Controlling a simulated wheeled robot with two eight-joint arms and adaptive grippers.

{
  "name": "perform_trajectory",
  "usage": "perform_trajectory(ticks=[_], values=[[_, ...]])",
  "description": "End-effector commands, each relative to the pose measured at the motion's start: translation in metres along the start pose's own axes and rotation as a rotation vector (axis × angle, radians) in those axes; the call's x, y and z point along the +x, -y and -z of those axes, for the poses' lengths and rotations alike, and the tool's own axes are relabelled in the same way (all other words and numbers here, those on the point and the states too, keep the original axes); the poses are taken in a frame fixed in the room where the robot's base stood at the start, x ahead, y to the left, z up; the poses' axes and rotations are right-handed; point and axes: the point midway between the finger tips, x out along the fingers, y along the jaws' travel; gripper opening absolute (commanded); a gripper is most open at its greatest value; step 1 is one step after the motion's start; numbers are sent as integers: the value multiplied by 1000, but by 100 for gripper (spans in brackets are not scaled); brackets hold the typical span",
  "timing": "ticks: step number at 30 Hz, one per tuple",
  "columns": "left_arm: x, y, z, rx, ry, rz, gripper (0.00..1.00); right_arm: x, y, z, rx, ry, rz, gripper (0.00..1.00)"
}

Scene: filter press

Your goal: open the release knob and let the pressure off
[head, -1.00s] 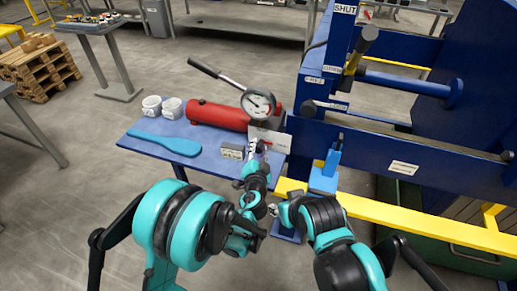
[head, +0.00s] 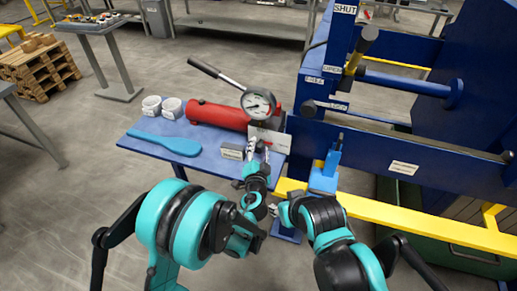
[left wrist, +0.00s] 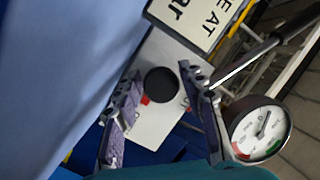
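The release knob (left wrist: 161,84) is a round black knob on a white plate with red marks, seen in the left wrist view. My left gripper (left wrist: 163,112) is open, with one finger on each side of the knob's line and clear gaps to it. In the head view my left gripper (head: 258,147) is over the front right of the blue table and hides the knob. The red pump (head: 217,116) carries a round pressure gauge (head: 258,103), also in the left wrist view (left wrist: 258,130). My right gripper (head: 276,210) hangs low before the table; its fingers are unclear.
The pump's lever (head: 204,68) rises to the left. Two white cups (head: 161,107), a blue paddle (head: 165,143) and a small grey block (head: 232,151) are on the blue table (head: 143,126). The blue press frame (head: 350,135) stands close on the right.

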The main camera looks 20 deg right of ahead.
Motion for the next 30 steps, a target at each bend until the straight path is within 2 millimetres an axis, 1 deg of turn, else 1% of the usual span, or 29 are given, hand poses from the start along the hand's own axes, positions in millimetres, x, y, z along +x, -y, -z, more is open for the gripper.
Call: perform_trajectory(ticks=[2, 5, 12, 15, 20, 30], values=[[-3, 0, 0, 0, 0, 0, 40, 0, 0, 0, 0, 0, 0, 40], [-15, 0, 0, 0, -1, -1, 40, 0, 0, 0, 0, 0, 0, 40], [-56, 0, 0, 0, -1, -1, 40, 0, 0, 0, 0, 0, 0, 40], [-68, 0, 1, 1, 1, -1, 40, 0, 0, 0, 0, 0, 0, 40], [-75, 0, 1, 1, 1, -1, 40, 0, 0, 0, 0, 0, 0, 40], [-75, 0, 0, 0, 1, -1, 40, 0, 0, 0, 0, 0, 0, 40]])
